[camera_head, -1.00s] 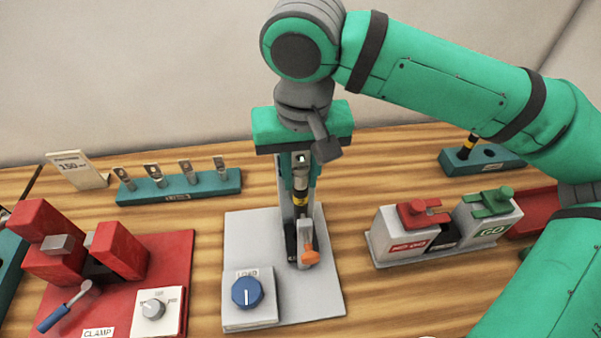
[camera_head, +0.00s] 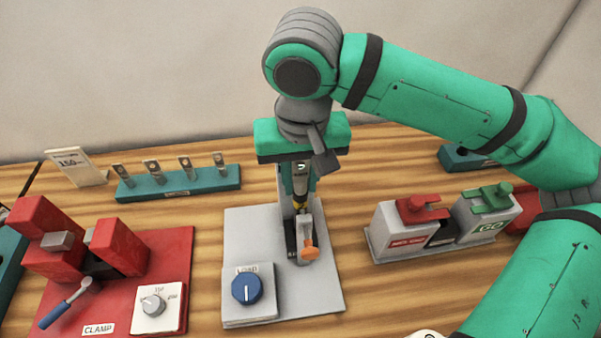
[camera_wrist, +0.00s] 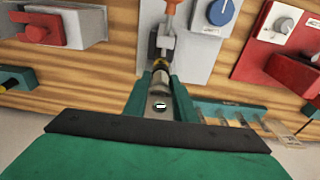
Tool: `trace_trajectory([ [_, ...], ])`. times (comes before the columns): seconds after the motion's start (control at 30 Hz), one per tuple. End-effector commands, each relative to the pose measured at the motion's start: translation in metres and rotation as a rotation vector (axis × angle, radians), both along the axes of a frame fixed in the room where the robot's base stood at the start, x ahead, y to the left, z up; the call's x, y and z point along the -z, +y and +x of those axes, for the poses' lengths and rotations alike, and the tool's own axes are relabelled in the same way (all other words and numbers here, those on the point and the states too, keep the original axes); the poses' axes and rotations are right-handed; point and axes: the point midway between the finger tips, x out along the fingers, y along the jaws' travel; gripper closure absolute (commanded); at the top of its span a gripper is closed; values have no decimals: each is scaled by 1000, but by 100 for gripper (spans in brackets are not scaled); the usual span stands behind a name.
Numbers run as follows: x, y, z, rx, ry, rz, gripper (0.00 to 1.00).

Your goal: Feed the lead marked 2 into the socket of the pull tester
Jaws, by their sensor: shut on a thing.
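The pull tester (camera_head: 325,285) is a grey plate with an upright post, a blue load knob (camera_head: 246,289) and an orange-tipped lever (camera_head: 310,253). My gripper (camera_head: 300,185) is above its socket, pointing down, shut on a lead (camera_head: 301,176) with a metal lug on top and a dark, yellow-banded lower part. The lead is upright, with its lower end down at the socket behind the lever. I cannot tell how deep it sits, and its number is not readable. In the wrist view the lead (camera_wrist: 160,84) shows between the green fingers, its far end at the tester (camera_wrist: 185,50).
A teal rack (camera_head: 180,188) with several lugs and a card (camera_head: 75,167) stand at the back left. A red clamp unit (camera_head: 125,255) is at the left. Grey boxes with red and green switches (camera_head: 440,225) are at the right. Bare wood lies between the units.

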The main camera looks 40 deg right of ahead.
Motion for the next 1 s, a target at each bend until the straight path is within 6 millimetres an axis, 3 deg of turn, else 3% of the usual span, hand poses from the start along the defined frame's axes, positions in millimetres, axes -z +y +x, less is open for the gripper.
trace_trajectory([
  [1.0,52,0,0,0,0,1,100],
])
